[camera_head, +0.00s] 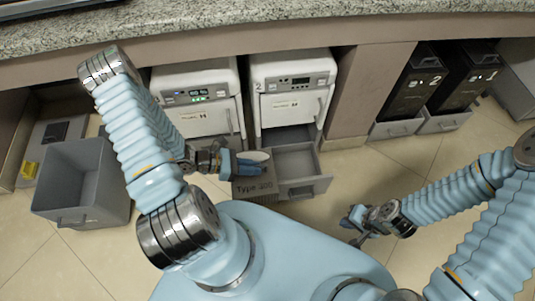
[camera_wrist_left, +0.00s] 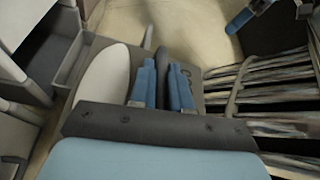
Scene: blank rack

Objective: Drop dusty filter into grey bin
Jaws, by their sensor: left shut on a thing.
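The filter, a dark grey block marked "Type 200" (camera_head: 254,188), is below my left gripper (camera_head: 248,163) in the head view. In the left wrist view it has a grey face and dusty pleats (camera_wrist_left: 270,95) at the right. My left gripper (camera_wrist_left: 167,80) is shut on a dark upright part of it, between the blue fingers. A white oval piece (camera_wrist_left: 103,75) lies beside the fingers. The grey bin (camera_head: 82,205) stands open at the left, well apart from the filter. My right gripper (camera_head: 352,224) is open and empty, low over the floor.
Two white units (camera_head: 198,90) (camera_head: 292,85) stand under the counter. An open grey drawer (camera_head: 302,168) sticks out of the right one, beside the filter. Tiled floor is clear around the grey bin's front.

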